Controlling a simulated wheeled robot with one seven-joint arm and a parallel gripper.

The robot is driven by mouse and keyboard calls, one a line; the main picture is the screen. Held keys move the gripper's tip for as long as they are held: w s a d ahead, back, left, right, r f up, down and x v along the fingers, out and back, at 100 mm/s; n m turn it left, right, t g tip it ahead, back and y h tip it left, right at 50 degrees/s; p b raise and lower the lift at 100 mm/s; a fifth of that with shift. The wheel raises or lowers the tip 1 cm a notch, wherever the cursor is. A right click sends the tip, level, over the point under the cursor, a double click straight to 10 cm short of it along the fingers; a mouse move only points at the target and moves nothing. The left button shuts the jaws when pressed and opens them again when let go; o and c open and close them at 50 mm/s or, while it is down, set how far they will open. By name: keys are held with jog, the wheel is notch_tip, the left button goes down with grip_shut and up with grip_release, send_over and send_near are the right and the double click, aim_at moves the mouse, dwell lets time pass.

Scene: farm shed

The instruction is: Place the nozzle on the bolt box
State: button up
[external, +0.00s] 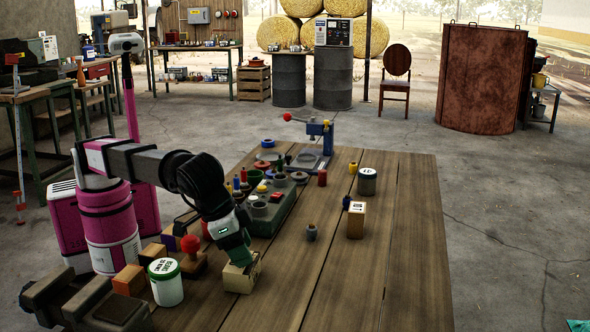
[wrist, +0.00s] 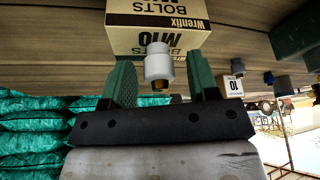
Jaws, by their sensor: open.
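The bolt box (external: 240,277), a tan carton, stands on the table's near left part in the external view. In the wrist view the box (wrist: 160,12) shows dark "BOLTS M10" lettering. My gripper (external: 238,260) is directly over the box, pointing down. In the wrist view its two green fingers (wrist: 161,80) are apart. The nozzle (wrist: 158,64), a grey cylinder with a brass end, is between the fingers with a gap on both sides. It overlaps the box, brass end towards my palm, and looks to be standing on it; the contact is hidden. The external view does not show the nozzle.
A green tray (external: 270,217) of small parts lies behind. A white jar (external: 166,285) is at left. The table's right side is clear.

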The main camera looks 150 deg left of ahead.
jog(key=v, duration=1.2)
